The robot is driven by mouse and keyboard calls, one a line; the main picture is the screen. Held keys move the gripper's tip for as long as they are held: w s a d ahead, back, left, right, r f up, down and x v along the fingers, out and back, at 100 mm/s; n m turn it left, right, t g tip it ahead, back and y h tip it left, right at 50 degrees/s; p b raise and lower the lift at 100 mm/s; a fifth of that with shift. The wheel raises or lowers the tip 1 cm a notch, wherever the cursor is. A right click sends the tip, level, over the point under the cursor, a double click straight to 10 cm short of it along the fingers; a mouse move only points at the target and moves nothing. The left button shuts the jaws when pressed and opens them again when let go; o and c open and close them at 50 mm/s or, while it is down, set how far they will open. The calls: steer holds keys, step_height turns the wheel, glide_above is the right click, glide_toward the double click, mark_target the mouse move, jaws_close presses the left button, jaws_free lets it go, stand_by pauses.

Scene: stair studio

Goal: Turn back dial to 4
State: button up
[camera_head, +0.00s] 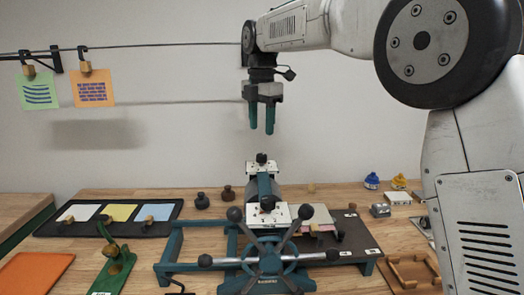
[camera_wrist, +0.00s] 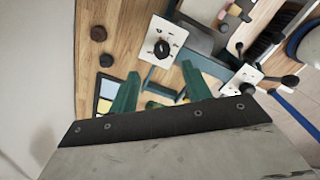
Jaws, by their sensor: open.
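The back dial is a dark knob (camera_head: 261,158) on a white plate (camera_head: 250,167) at the rear of the green press. In the wrist view the back dial (camera_wrist: 162,49) sits on its white plate with small marks around it, too small to read. My gripper (camera_head: 261,129) points down, open and empty, above the back dial and apart from it. Its green fingers (camera_wrist: 158,72) also show in the wrist view, with the dial just beyond their tips. The front dial (camera_head: 267,203) is on a second white plate, nearer the spoked wheel.
The press's spoked handwheel (camera_head: 270,262) stands at the front. A black tray (camera_head: 160,228) with coloured cards lies to the left. Ink bottles (camera_head: 371,181) stand at the right. A rail (camera_head: 150,47) runs along the wall.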

mark_target(262, 154)
steer(key=shift+s+f+n, duration=0.1)
steer(key=shift+f+n, duration=0.2)
steer(key=shift+n, duration=0.5)
step_height(262, 154, down, 8)
steer(key=shift+r, duration=0.25)
steer(key=c, duration=1)
